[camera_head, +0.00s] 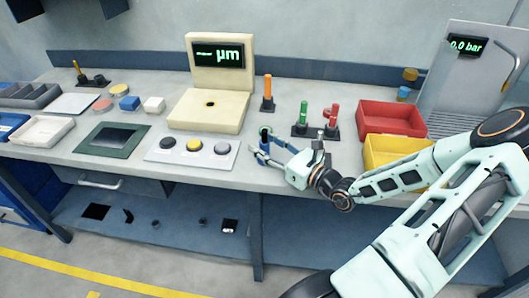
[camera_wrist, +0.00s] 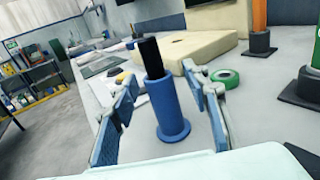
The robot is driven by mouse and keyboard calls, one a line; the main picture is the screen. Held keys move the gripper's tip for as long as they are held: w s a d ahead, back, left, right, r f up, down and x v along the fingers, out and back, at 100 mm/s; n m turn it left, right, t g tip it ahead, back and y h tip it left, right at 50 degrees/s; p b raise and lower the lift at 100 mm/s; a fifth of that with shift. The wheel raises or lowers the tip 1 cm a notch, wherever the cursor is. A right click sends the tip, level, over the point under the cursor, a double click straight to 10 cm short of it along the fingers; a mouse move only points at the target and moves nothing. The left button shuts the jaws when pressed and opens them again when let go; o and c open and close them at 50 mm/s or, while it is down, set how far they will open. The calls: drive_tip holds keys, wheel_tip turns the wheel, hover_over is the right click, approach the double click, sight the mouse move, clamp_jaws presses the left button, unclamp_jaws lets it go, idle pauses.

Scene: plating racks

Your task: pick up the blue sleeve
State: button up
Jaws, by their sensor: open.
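The blue sleeve (camera_wrist: 168,108) stands upright on the bench in the wrist view, a cylinder with a wide flange at its foot. A black cylindrical part (camera_wrist: 151,57) rises from its top. My gripper (camera_wrist: 160,82) is open, with one blue-padded finger on each side of the sleeve. Gaps show between the sleeve and both fingers, so it is not gripped. In the head view my gripper (camera_head: 271,148) reaches in low from the right, and the sleeve (camera_head: 264,147) is small and partly hidden by the fingers.
A green ring (camera_wrist: 225,76) lies just beyond the right finger. Green and red posts on black bases (camera_head: 302,120) stand to the right, an orange post (camera_head: 267,92) behind. A cream gauge block (camera_head: 207,112), button panel (camera_head: 193,153), red bin (camera_head: 391,117) and yellow bin (camera_head: 394,150) are nearby.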

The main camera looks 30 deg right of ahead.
clamp_jaws()
idle(0.3)
drive_tip(key=shift+r, duration=0.15)
drive_tip(key=shift+r, duration=0.85)
drive_tip(key=s+a+r+p, duration=0.5)
drive_tip(key=s+r+p, duration=0.6)
drive_tip(key=s+p, duration=0.2)
drive_tip(key=shift+p, duration=0.8)
